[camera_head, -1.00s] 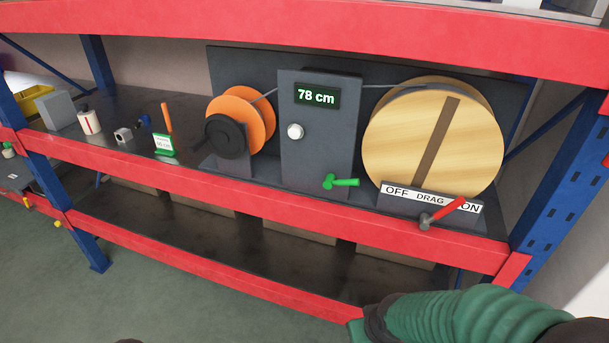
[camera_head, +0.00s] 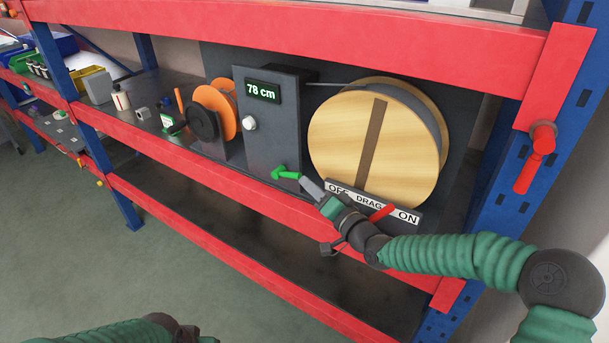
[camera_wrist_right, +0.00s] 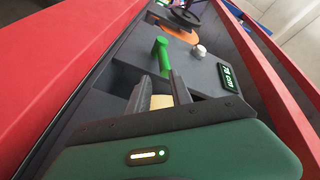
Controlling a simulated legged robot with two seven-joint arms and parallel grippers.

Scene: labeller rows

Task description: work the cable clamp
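The green-handled lever (camera_head: 285,173), which looks like the clamp handle, sits low on the front of the dark box (camera_head: 262,135) showing 78 cm. In the wrist view the green lever (camera_wrist_right: 160,54) stands just beyond my right fingertips. My right gripper (camera_head: 310,187) is just right of the lever in the head view. In the wrist view my right gripper (camera_wrist_right: 158,82) has its two fingers apart with nothing held between them. Part of my left arm shows at the bottom left; its fingers cannot be made out.
A large wooden reel (camera_head: 340,140) stands right of the box and an orange spool (camera_head: 226,110) left of it. The red drag lever (camera_head: 380,213) is by my right forearm, over the OFF/ON plate (camera_head: 405,215). The red shelf beam (camera_head: 210,175) runs along the front.

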